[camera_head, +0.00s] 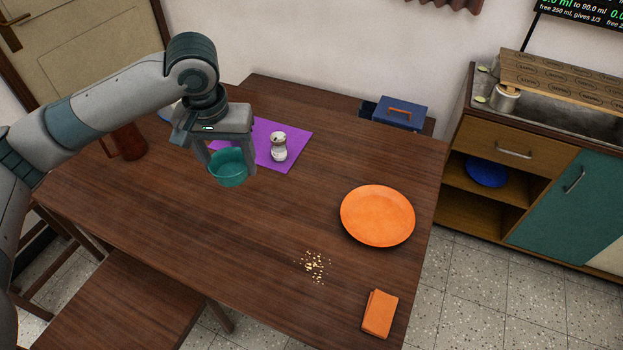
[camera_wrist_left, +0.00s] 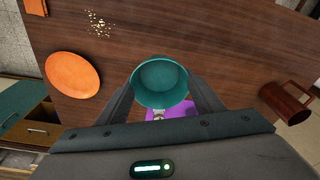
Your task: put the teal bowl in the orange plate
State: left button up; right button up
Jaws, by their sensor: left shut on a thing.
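The teal bowl (camera_head: 228,168) is held between the fingers of my left gripper (camera_head: 231,160), which is shut on it. In the left wrist view the bowl (camera_wrist_left: 161,82) sits upright between the two fingertips, with its empty inside showing. The bowl seems to be held above the table, though the gap is hard to judge. The orange plate (camera_head: 377,216) lies flat and empty near the table's right edge, to the right of the bowl. It also shows in the left wrist view (camera_wrist_left: 73,76) at the left. My right gripper is in neither view.
A white and brown shaker (camera_head: 279,147) stands on a purple mat (camera_head: 296,134) close to the gripper. A brown mug (camera_head: 127,143) is behind the arm. Crumbs (camera_head: 315,266) and a folded orange cloth (camera_head: 380,313) lie near the front. The table between bowl and plate is clear.

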aim_at(376, 218)
jog(key=k+l+u, duration=0.1)
jog(key=l, duration=0.25)
jog(key=k+l, duration=0.2)
jog(key=l, duration=0.15)
jog(key=l+u, duration=0.25)
jog(key=l, duration=0.7)
jog(key=i+l+u, duration=0.25)
jog(key=i+l, duration=0.45)
jog(key=l, duration=0.15)
